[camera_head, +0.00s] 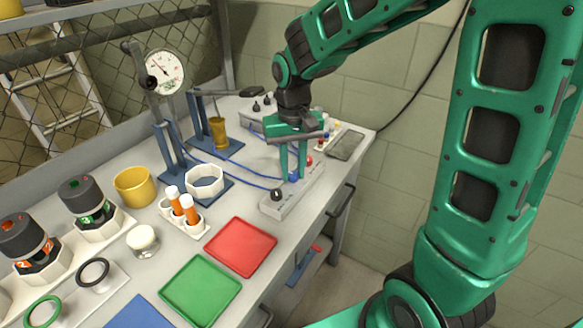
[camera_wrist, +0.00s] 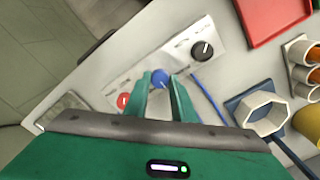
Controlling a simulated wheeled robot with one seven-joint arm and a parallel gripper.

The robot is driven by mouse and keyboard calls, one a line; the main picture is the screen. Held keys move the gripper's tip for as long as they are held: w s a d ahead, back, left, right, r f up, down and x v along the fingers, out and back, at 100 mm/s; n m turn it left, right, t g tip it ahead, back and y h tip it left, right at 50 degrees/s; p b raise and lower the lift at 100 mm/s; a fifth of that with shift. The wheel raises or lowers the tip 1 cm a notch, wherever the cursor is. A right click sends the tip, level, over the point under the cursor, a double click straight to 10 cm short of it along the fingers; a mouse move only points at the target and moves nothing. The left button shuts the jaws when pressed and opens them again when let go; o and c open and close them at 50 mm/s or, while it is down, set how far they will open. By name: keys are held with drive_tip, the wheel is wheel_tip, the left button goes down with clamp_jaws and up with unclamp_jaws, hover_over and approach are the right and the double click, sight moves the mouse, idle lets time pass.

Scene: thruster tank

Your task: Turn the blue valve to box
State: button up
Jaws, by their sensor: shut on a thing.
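The blue valve (camera_wrist: 160,78) is a small round blue knob on a pale grey valve panel (camera_wrist: 218,60). It sits between a black knob (camera_wrist: 203,51) and a red knob (camera_wrist: 124,99). My gripper (camera_wrist: 162,86) has its two green fingers on either side of the blue valve and is shut on it. In the head view my gripper (camera_head: 294,176) points down at the panel, with a bit of the blue valve (camera_head: 293,178) showing between its fingertips. The knob's pointer and the label writing are too small to read.
A red tray (camera_head: 240,247) and a green tray (camera_head: 200,289) lie to the left of the panel. A white octagonal ring (camera_head: 206,183) and a rack with orange-filled tubes (camera_head: 182,212) stand nearby. A dark flat device (camera_head: 346,144) lies at the bench's right edge. A blue cable runs behind the panel.

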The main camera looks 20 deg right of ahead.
sight(292, 172)
drive_tip(key=shift+w+r, duration=0.1)
drive_tip(key=shift+w, duration=0.15)
drive_tip(key=o, duration=1.1)
drive_tip(key=shift+c, duration=0.2)
drive_tip(key=shift+s, duration=0.1)
wheel_tip(292, 172, up, 11)
drive_tip(key=shift+f, duration=0.2)
